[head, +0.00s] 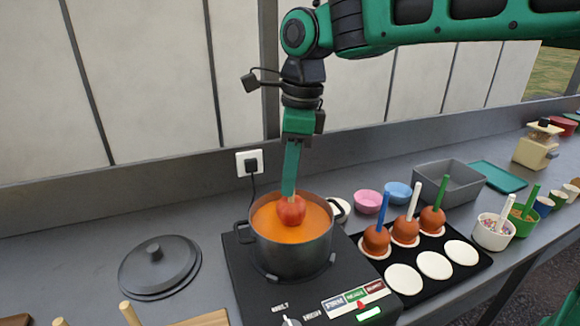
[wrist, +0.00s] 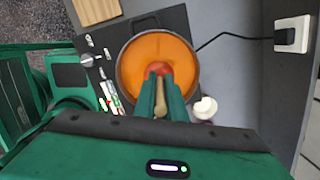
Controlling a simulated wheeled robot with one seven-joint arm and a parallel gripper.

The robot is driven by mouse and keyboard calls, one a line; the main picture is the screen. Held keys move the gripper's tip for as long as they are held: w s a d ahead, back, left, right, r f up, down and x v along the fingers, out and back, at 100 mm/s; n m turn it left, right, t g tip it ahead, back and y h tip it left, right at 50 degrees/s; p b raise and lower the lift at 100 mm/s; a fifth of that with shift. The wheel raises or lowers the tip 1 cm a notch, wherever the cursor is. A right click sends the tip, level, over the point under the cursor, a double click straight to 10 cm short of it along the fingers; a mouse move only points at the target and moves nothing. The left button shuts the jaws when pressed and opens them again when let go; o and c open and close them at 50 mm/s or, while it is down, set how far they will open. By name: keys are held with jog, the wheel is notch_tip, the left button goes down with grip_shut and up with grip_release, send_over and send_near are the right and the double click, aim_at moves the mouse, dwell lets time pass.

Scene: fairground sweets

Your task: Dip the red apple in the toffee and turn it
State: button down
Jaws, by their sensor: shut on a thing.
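The red apple (head: 291,210) is over the orange toffee (head: 270,224) in the dark pot (head: 291,256). My gripper (head: 291,182) points down above the apple and is shut on its pale wooden stick (wrist: 160,104). In the wrist view the apple (wrist: 159,69) shows beyond the fingers, against the toffee (wrist: 150,48). The apple's lower edge is at the toffee's surface in the head view; I cannot tell whether it touches. The upper part of the stick is mostly hidden between the fingers. The visible skin is red, with no clear coating.
The pot stands on a black hob (head: 250,295). Its lid (head: 159,262) lies to the left. A black tray (head: 455,275) with several coated apples and white discs is at the right, with pink (head: 367,201) and blue (head: 398,193) bowls behind. A socket (head: 250,162) is on the wall.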

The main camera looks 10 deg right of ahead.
aim_at(290, 200)
jog(key=shift+f, duration=3.35)
